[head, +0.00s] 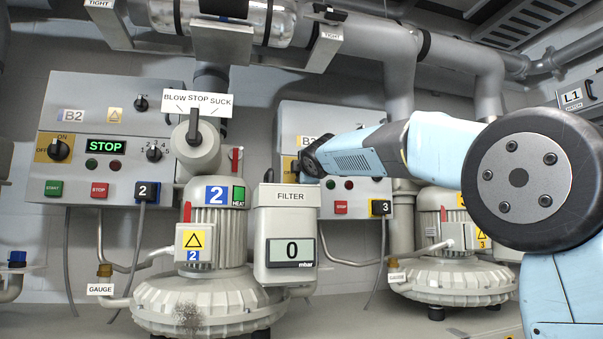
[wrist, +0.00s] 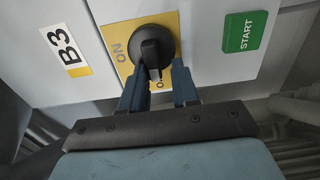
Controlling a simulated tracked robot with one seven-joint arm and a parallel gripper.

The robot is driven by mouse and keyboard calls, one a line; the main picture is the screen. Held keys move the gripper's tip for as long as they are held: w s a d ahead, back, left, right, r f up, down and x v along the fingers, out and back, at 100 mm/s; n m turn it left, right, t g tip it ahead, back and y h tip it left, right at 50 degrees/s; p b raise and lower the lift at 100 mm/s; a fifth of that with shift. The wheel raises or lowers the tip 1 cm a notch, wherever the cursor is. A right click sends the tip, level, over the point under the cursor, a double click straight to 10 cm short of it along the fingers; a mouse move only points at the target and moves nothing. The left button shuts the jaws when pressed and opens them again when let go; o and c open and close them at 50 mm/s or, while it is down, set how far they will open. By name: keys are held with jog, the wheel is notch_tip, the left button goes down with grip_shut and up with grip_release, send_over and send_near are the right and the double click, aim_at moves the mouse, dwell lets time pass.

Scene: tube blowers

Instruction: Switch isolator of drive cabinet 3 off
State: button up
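Drive cabinet 3 (head: 345,118) is the grey box right of centre in the head view; its B3 label (wrist: 63,52) shows in the wrist view. Its isolator (wrist: 153,47) is a round black knob with a raised grip on a yellow plate (wrist: 112,32). ON is printed left of the knob; below it an O shows, the rest hidden. The grip runs down the picture towards that O. My gripper (wrist: 158,68) has its blue fingers apart, one each side of the grip's lower end; firm contact cannot be told. In the head view my gripper (head: 308,162) covers the knob.
A green START button (wrist: 244,32) lies right of the knob. A red STOP button (head: 341,207) and a black pendant marked 3 (head: 380,207) are lower on the cabinet. The filter box (head: 286,225) and blower 2 (head: 213,250) stand left of my arm.

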jog(key=shift+o, duration=1.1)
jog(key=shift+r, duration=0.1)
jog(key=shift+s+d, duration=0.1)
jog(key=v, duration=1.3)
jog(key=shift+s, duration=0.25)
